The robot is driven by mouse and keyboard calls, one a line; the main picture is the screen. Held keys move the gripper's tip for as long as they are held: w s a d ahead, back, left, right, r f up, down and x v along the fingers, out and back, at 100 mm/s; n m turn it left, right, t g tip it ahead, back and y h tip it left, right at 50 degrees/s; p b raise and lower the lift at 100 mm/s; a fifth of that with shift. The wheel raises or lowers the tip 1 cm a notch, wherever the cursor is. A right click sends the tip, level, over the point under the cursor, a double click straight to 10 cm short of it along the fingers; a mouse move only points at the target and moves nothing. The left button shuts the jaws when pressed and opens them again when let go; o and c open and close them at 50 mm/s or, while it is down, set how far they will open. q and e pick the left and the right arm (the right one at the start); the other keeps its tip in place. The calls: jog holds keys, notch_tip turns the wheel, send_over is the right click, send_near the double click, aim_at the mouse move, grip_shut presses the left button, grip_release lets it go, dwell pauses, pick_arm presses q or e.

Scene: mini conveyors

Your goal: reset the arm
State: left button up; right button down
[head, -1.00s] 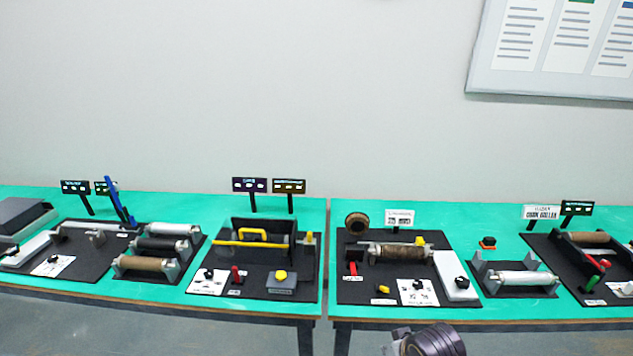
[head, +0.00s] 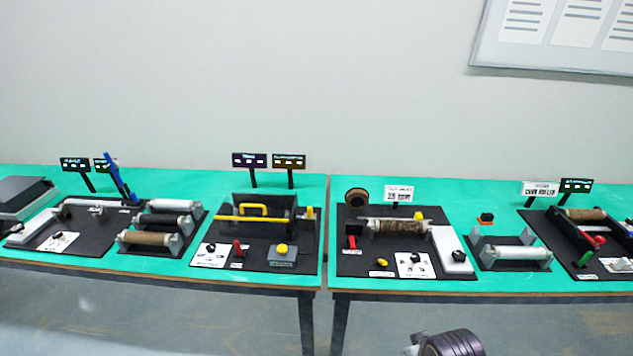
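No gripper can be made out in the head view. A dark rounded part of my own arm shows at the bottom edge, right of centre, below the front edge of the right table (head: 480,284). It is apart from the tabletop and everything on it. The hands of both arms are out of the frame, so whether they hold anything is hidden.
Two green tables stand side by side; the left table (head: 150,184) meets the right one at a narrow seam. Mini conveyor stations on black boards (head: 228,262) carry rollers (head: 402,227), levers and small signs (head: 249,160). A whiteboard (head: 560,40) hangs on the wall.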

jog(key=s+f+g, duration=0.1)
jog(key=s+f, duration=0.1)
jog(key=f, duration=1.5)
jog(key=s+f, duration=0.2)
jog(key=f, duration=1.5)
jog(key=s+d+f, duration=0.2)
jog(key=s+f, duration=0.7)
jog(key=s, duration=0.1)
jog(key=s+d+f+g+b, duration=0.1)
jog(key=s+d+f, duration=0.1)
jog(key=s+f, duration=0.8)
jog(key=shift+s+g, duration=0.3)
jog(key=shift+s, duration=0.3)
